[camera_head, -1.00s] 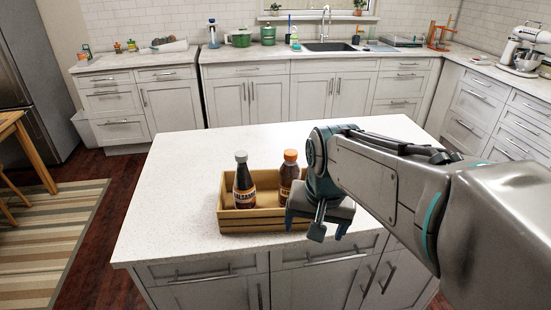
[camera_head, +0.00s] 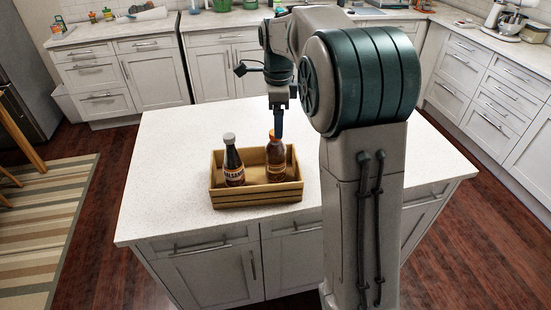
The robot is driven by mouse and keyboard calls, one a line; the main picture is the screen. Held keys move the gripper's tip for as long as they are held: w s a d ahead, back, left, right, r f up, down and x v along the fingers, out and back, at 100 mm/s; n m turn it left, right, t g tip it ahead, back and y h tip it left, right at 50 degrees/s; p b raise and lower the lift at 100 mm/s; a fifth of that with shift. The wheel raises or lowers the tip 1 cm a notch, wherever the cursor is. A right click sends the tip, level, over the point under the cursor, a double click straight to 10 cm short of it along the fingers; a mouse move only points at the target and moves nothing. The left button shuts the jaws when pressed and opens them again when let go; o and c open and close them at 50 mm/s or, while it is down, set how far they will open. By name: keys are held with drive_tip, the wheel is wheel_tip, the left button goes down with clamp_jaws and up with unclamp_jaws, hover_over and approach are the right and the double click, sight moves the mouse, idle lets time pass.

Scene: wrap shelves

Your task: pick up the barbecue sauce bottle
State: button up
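A wooden crate (camera_head: 257,198) stands on the white island counter and holds two bottles. The right bottle (camera_head: 276,165), brown with an orange cap, appears to be the barbecue sauce; its label is too small to read. The left bottle (camera_head: 233,163) is dark with a pale grey cap and a label that reads like balsamic. Both stand upright. My gripper (camera_head: 278,134) points straight down at the top of the brown bottle and overlaps its cap in the picture. One finger hides the other, so its opening and any contact cannot be told.
The white island counter (camera_head: 180,150) is clear to the left of the crate and behind it. My arm covers the counter's right part. Kitchen cabinets (camera_head: 155,80) line the back, with floor between them and the island.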

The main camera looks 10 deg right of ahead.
sight(276, 146)
wheel_tip(276, 146, down, 5)
drive_tip(key=shift+f, duration=0.1)
drive_tip(key=shift+w+a+f+p, duration=0.1)
drive_tip(key=shift+f+p, duration=0.45)
drive_tip(key=shift+f, duration=0.8)
drive_tip(key=shift+w+a+f+p, duration=0.1)
drive_tip(key=shift+f+p, duration=0.4)
drive_tip(key=shift+f, duration=0.8)
drive_tip(key=c, duration=1.7)
drive_tip(key=shift+c, duration=0.3)
drive_tip(key=shift+r, duration=0.1)
